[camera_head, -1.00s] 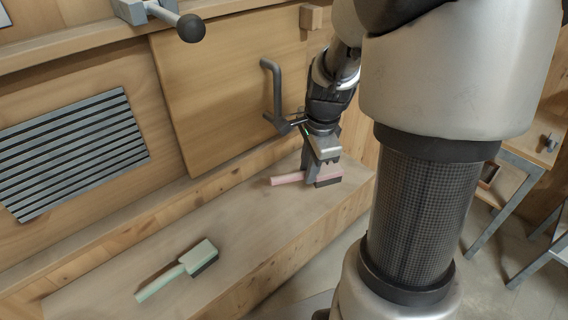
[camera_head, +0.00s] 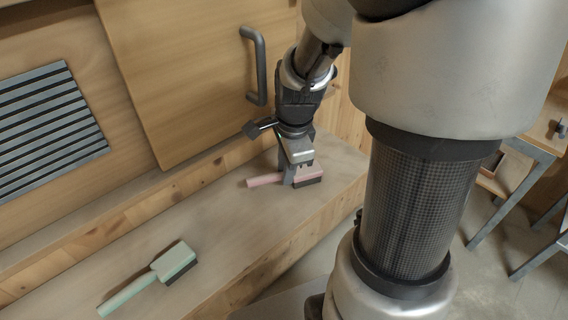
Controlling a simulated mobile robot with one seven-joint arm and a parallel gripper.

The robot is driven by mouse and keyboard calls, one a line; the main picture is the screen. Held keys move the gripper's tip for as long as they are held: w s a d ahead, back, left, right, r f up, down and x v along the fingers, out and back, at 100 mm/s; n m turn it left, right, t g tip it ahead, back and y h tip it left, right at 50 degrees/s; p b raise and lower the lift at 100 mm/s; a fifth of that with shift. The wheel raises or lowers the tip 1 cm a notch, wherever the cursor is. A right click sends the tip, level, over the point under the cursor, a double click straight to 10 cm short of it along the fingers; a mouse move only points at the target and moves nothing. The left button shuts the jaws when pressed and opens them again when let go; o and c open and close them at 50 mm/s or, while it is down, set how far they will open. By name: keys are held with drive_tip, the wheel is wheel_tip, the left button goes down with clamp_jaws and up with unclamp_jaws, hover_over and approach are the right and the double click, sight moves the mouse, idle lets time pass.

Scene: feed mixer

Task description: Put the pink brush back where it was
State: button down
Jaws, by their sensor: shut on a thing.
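The pink brush (camera_head: 265,180) is at the right part of the wooden ledge (camera_head: 215,215), its handle pointing left and its dark bristles at the right end. My gripper (camera_head: 291,180) reaches down from above and is shut on the pink brush around its middle. The fingers hide part of the brush. I cannot tell whether the brush touches the ledge or hangs just above it.
A green brush (camera_head: 150,278) lies on the ledge at the lower left. A wooden panel with a grey handle (camera_head: 256,66) stands behind my gripper, and a slatted vent (camera_head: 48,128) is at the left. The ledge between the brushes is clear. A metal-legged table (camera_head: 520,165) stands at the right.

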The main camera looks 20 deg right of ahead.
drive_tip(key=shift+s+a, duration=0.1)
drive_tip(key=shift+s, duration=0.05)
drive_tip(key=c, duration=1.6)
unclamp_jaws()
drive_tip(key=shift+r, duration=0.1)
